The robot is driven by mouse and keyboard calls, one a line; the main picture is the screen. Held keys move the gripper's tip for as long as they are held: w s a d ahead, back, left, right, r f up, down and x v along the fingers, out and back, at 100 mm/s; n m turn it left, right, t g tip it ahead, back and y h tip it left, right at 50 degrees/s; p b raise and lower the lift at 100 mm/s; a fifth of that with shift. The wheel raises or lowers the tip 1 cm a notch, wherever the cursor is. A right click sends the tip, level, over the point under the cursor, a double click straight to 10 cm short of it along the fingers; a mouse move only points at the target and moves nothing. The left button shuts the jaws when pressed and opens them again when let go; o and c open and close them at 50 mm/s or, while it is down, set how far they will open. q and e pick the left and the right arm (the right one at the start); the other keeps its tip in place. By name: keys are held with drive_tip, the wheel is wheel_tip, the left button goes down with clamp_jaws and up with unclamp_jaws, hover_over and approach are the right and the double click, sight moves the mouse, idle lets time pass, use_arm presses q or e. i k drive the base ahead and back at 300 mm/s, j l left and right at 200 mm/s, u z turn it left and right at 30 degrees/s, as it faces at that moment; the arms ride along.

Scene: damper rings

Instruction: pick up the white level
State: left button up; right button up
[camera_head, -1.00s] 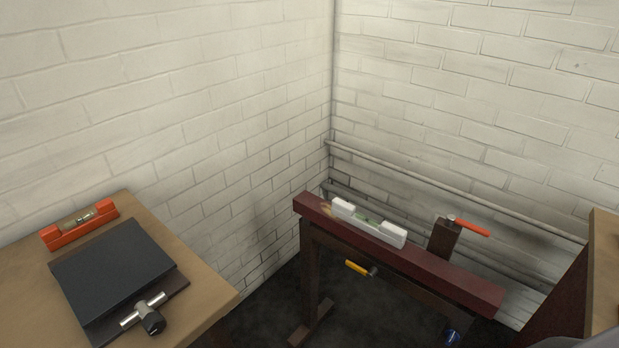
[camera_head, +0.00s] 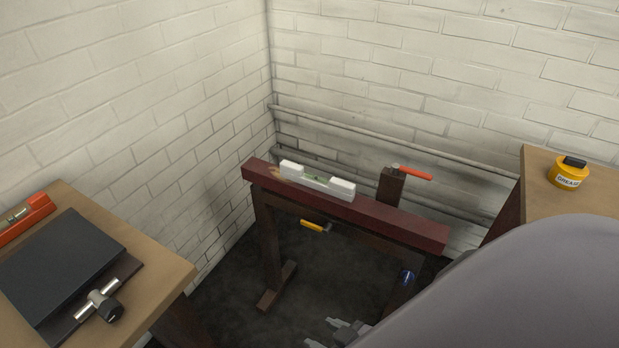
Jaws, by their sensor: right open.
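The white level (camera_head: 340,187) lies along the top of the dark red sawhorse beam (camera_head: 405,224), towards its left part. It has a green vial in its middle. My right gripper (camera_head: 335,333) shows at the bottom edge, low in front of the sawhorse and well apart from the level. It is open, with nothing seen between its fingers, and partly cut off by the frame. My grey right arm covers the lower right. My left gripper is not in view.
A red-handled tool (camera_head: 414,173) sits at a post behind the beam; a yellow-handled tool (camera_head: 312,225) is below it.

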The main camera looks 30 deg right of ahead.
sight(340, 188)
drive_tip(key=l+z, duration=0.15)
drive_tip(key=z, duration=0.65)
